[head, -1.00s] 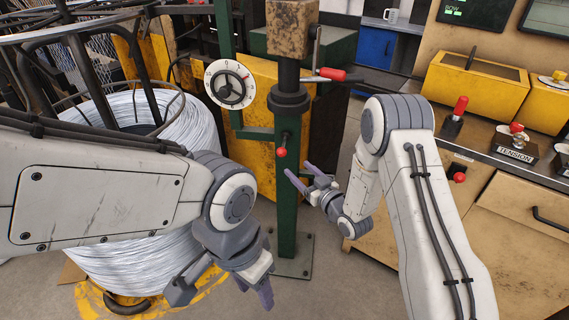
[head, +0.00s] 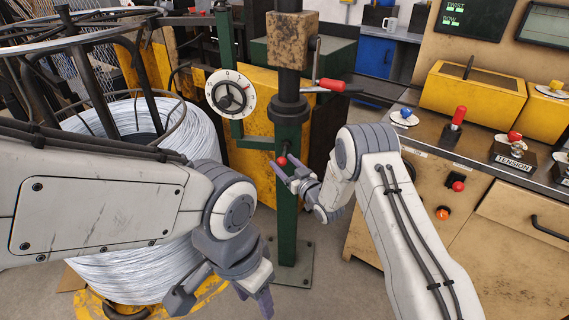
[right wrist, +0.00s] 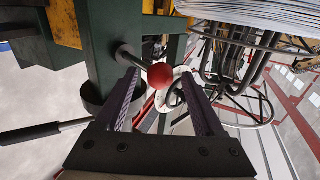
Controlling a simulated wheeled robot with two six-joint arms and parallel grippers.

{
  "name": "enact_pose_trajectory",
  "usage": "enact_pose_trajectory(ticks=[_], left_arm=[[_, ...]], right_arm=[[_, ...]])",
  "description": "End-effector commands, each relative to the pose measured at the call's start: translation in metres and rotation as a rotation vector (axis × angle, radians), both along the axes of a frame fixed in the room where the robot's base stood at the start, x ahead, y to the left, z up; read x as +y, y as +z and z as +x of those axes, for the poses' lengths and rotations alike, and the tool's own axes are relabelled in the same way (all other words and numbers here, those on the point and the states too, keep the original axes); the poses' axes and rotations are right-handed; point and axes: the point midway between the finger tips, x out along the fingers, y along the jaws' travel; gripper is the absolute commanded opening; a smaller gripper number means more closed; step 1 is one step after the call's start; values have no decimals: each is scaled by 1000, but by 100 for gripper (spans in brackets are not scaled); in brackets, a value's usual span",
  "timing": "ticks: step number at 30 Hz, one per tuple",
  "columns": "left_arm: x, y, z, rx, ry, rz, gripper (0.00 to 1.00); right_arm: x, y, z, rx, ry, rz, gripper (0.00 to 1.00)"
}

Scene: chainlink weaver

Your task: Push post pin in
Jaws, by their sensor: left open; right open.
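The post pin shows as a red ball knob (head: 282,160) on a thin rod sticking out of the green post (head: 287,205). In the right wrist view the red knob (right wrist: 160,76) lies between the two fingertips in the picture, with its rod running up-left to the post. My right gripper (head: 283,169) is open at the knob, with clear space on both sides of it; I cannot tell whether the knob is inside the jaws or just ahead. My left gripper (head: 222,302) is open and empty, low in front of the wire coil.
A large wire coil (head: 120,255) stands at left. A control bench (head: 415,190) with levers and buttons stands at right.

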Motion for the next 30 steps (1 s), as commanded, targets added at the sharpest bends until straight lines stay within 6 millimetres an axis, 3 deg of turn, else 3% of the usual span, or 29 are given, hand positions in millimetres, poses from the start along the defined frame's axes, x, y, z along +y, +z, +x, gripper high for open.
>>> enact_pose_trajectory(ticks=[5, 9, 10, 11, 30], left_arm=[[0, 0, 0, 0, 0, 0, 50], [0, 0, 0, 0, 0, 0, 50], [0, 0, 0, 0, 0, 0, 50], [0, 0, 0, 0, 0, 0, 50], [0, 0, 0, 0, 0, 0, 50]], right_arm=[[0, 0, 0, 0, 0, 0, 70], [0, 0, 0, 0, 0, 0, 17], [0, 0, 0, 0, 0, 0, 5], [0, 0, 0, 0, 1, 0, 0], [2, 0, -1, -1, 5, -1, 0]])
